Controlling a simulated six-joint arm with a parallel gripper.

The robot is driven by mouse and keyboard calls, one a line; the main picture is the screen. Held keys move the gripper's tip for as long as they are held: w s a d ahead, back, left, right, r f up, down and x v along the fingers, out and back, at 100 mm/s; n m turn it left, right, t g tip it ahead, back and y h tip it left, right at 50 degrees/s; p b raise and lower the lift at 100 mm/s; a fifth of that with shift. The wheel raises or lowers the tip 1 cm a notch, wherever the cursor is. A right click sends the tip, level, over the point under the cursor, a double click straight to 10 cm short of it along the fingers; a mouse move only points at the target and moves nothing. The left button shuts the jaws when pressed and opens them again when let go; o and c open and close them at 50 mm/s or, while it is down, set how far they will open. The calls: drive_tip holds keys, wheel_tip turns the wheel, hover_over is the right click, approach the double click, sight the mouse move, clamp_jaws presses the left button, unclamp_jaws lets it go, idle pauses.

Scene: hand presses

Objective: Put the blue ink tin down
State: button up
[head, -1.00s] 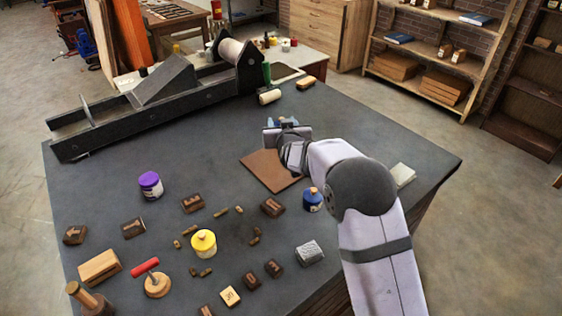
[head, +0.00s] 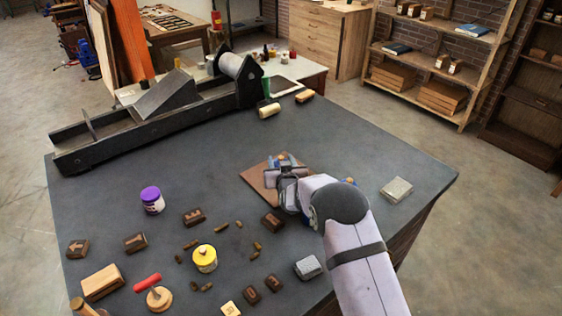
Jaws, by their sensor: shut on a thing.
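My gripper (head: 283,164) is shut on a blue tin (head: 275,161), of which only a small part with an orange-tan top shows between and beyond the fingers. It is over the brown square board (head: 257,184). Whether the tin touches the board I cannot tell.
A purple-lidded jar (head: 152,200), a yellow tin (head: 204,258), a red-handled roller (head: 148,282) and several wooden type blocks (head: 193,217) stand at the left and front. A long dark press (head: 150,110) lies at the back.

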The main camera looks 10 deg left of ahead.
drive_tip(key=shift+f, duration=0.3)
drive_tip(key=shift+f, duration=0.15)
drive_tip(key=o, duration=1.2)
drive_tip(key=shift+o, duration=0.2)
drive_tip(key=shift+v, duration=0.9)
drive_tip(key=shift+b+v, duration=1.55)
drive_tip(key=shift+v, duration=3.6)
